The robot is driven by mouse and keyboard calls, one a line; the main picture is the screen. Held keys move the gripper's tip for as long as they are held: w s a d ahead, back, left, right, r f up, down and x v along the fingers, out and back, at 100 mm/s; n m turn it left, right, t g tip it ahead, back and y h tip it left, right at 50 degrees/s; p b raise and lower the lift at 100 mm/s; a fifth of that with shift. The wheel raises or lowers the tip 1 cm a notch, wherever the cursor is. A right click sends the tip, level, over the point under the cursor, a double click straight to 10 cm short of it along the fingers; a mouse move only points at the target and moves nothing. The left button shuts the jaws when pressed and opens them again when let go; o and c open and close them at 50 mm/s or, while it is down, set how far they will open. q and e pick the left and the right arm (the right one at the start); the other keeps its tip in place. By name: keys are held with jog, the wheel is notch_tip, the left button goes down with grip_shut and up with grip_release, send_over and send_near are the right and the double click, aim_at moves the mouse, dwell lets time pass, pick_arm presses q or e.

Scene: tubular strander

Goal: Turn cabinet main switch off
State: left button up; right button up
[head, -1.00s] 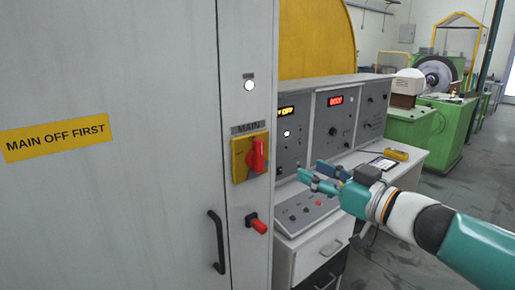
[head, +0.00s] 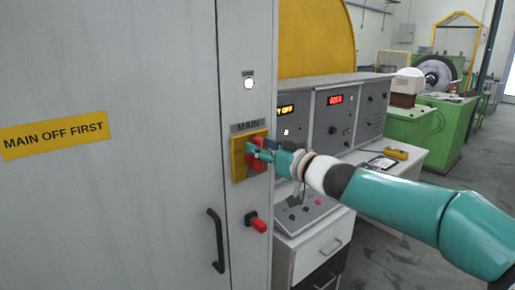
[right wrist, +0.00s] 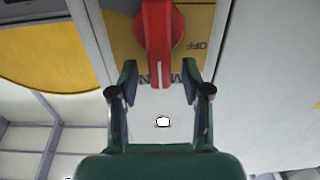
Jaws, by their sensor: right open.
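The cabinet main switch is a red rotary handle (right wrist: 158,45) on a yellow plate (head: 238,160), under a "MAIN" label (head: 248,126) on the grey cabinet. In the right wrist view my right gripper (right wrist: 158,75) is open, with one finger on each side of the handle's end. Gaps show between the fingers and the handle. The plate's "OFF" mark shows right of the handle there. My left gripper is not in view.
A white lamp (head: 249,84) sits above the switch. A red knob (head: 257,224) and a black door handle (head: 216,240) are below it.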

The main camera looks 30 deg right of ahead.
jog(key=shift+w, duration=0.25)
